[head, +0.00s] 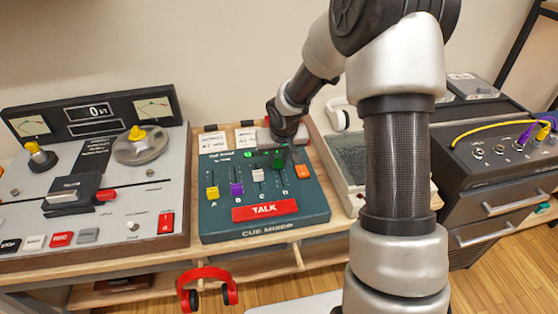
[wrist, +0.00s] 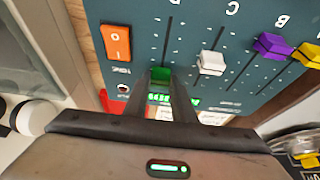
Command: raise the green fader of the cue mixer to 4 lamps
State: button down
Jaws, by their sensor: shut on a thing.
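The cue mixer (head: 215,222) is a teal box with a red TALK bar, standing on the wooden bench. Its green fader (wrist: 160,73) sits between my fingertips in the wrist view, toward the far end of its slot. In the head view the fader (head: 278,163) is partly hidden by my gripper (head: 284,156). My gripper, also in the wrist view (wrist: 160,80), is shut on the green cap. Green lit marks (wrist: 172,100) show behind the fingers; the fingers cover part of them and I cannot tell how many lamps are lit.
Beside it are the white fader (head: 257,174), purple fader (head: 236,188) and yellow fader (head: 212,192). An orange switch (head: 302,172) is close on the right. A tape machine (head: 110,205) stands left; red headphones (head: 207,288) hang below the bench front.

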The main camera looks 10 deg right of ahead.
jog(key=c, duration=1.5)
grip_release()
jog(key=shift+s+r, duration=0.1)
jog(key=shift+r, duration=0.05)
jog(key=p+v, duration=0.4)
jog(key=v, duration=1.3)
jog(key=shift+s+p, duration=0.1)
jog(key=shift+p, duration=0.25)
